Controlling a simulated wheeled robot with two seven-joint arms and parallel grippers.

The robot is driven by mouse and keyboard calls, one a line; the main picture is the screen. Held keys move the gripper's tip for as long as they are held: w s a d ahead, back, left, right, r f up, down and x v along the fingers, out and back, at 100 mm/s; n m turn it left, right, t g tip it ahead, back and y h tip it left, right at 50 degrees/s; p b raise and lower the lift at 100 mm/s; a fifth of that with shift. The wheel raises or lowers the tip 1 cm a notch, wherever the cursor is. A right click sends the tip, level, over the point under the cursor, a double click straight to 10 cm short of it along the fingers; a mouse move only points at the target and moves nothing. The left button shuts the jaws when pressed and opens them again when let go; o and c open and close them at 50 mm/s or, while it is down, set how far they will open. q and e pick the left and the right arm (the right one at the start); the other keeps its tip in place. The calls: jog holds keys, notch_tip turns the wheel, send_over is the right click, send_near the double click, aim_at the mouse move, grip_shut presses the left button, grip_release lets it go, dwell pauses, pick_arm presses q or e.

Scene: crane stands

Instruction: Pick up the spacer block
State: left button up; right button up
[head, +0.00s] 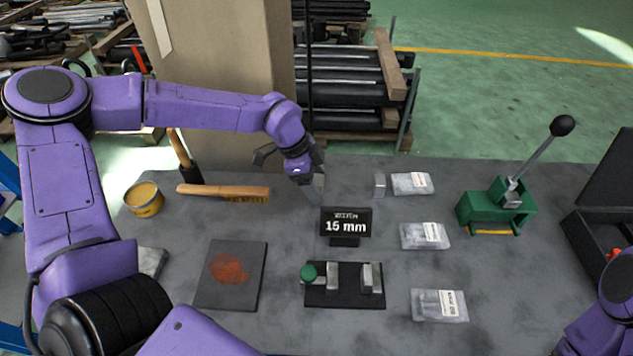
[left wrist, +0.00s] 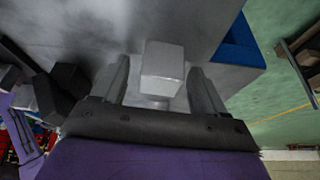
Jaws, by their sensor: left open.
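A small upright pale metal block (head: 379,186), which looks like the spacer block, stands on the grey table beside the top clear bag. My left gripper (head: 317,188) is to the left of this block in the head view, low over the table behind the 15 mm sign, and its jaws are largely hidden. In the left wrist view a pale block (left wrist: 163,62) shows between the two open fingers (left wrist: 162,85), with gaps on both sides. How far it lies from the fingertips I cannot tell. My right gripper is out of view.
The 15 mm sign (head: 346,222) stands just in front of my left gripper. A black fixture (head: 345,297) with metal jaws is nearer. Labelled bags (head: 425,236) lie to the right, then a green lever press (head: 497,205). A brush (head: 225,191) lies left.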

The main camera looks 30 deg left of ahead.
pick_arm(q)
jog(key=c, duration=1.1)
jog(key=shift+c, duration=0.3)
jog(key=shift+r, duration=0.1)
